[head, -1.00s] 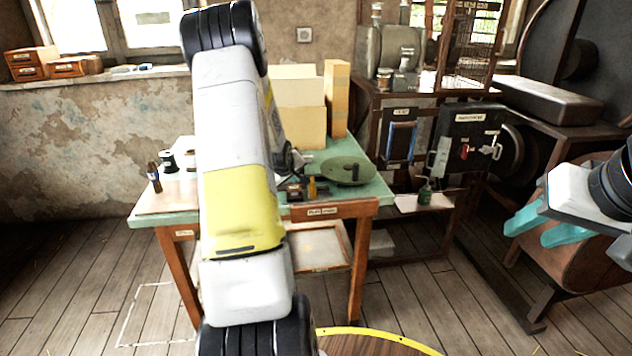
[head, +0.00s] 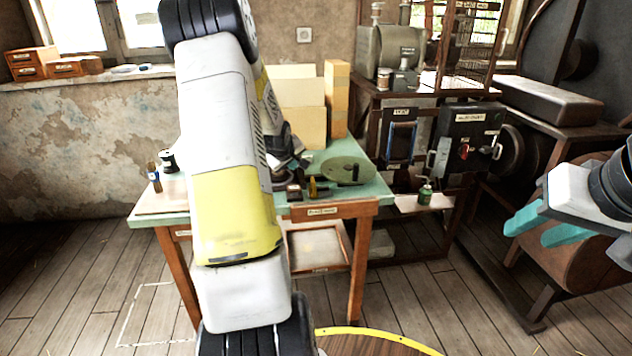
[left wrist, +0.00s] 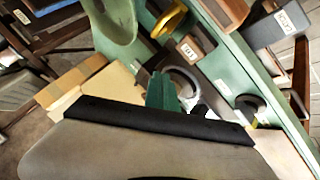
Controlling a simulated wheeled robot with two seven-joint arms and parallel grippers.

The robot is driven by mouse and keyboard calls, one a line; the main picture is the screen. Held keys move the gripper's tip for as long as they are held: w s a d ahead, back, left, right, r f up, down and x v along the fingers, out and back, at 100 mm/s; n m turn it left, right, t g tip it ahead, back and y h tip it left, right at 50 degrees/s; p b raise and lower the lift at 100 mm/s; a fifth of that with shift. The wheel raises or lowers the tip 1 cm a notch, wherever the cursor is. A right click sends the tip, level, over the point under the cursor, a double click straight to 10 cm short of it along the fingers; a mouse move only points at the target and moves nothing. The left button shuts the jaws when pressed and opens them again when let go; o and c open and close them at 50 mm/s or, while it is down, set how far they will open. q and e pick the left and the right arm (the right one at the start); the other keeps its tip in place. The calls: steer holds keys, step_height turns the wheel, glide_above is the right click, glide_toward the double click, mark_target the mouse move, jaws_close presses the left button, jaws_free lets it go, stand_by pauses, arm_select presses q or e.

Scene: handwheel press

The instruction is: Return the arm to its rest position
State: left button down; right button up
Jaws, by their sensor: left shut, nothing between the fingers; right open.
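My left arm (head: 225,130) rises upright in the middle of the head view, in front of the green-topped table. It hides part of the table, and its gripper cannot be made out there. In the left wrist view, my left gripper (left wrist: 163,92) shows as teal fingers close together, shut and empty, over the bench area. My right gripper (head: 540,225) is at the right edge of the head view, its two teal fingers apart and empty, clear of the table.
The table (head: 160,221) carries cream boxes (head: 297,125), a round green dish (head: 346,168), a black spool (head: 168,161) and a small brown bottle (head: 154,177).

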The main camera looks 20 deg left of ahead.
stand_by(0.3)
arm_select(q)
steer(key=s+d+r+m+g+h, duration=0.1)
steer(key=s+d+r+m, duration=0.4)
steer(key=s+d+r, duration=0.85)
steer(key=s+d+r+m+g+h, duration=0.1)
steer(key=s+d+r+m, duration=0.1)
steer(key=s+d, duration=0.5)
steer(key=s+d+r+m+h, duration=0.2)
steer(key=s+d+m, duration=0.3)
steer(key=s, duration=0.9)
steer(key=shift+d+g, duration=0.4)
steer(key=shift+d, duration=0.55)
